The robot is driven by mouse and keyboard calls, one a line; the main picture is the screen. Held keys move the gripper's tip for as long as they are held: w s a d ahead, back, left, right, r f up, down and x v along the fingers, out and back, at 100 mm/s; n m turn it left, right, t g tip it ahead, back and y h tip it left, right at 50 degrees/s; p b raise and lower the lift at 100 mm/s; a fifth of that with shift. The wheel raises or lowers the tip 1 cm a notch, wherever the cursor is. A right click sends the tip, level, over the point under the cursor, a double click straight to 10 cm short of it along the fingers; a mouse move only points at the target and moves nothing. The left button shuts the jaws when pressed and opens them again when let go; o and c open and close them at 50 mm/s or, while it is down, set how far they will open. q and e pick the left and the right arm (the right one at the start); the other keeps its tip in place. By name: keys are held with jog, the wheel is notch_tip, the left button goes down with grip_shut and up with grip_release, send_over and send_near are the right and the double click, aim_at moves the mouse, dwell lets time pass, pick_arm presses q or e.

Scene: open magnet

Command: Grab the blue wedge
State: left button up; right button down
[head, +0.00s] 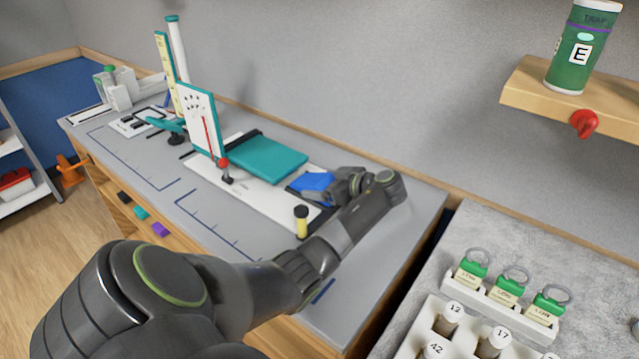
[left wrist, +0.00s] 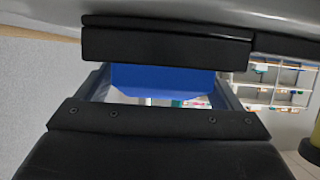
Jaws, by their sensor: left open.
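The blue wedge (head: 312,182) lies at the right end of the white board (head: 255,185) on the grey table. My left gripper (head: 322,190) is at the wedge, with its arm reaching over from the front. In the left wrist view the wedge (left wrist: 165,80) shows as a blue block between the two dark jaws of the gripper (left wrist: 162,88). The jaws are open, and I cannot tell whether either touches the wedge. Part of the wedge is hidden behind the gripper. My right gripper is not in view.
A teal pad (head: 265,157) and an upright panel (head: 202,118) with a red pointer stand left of the wedge. A yellow and black post (head: 301,222) stands close in front of my left gripper. A vial rack (head: 470,330) is at the lower right.

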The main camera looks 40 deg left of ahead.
pick_arm(q)
jog(key=shift+d, duration=0.1)
jog(key=shift+c, duration=0.2)
jog(key=c, duration=1)
jog(key=shift+r, duration=0.1)
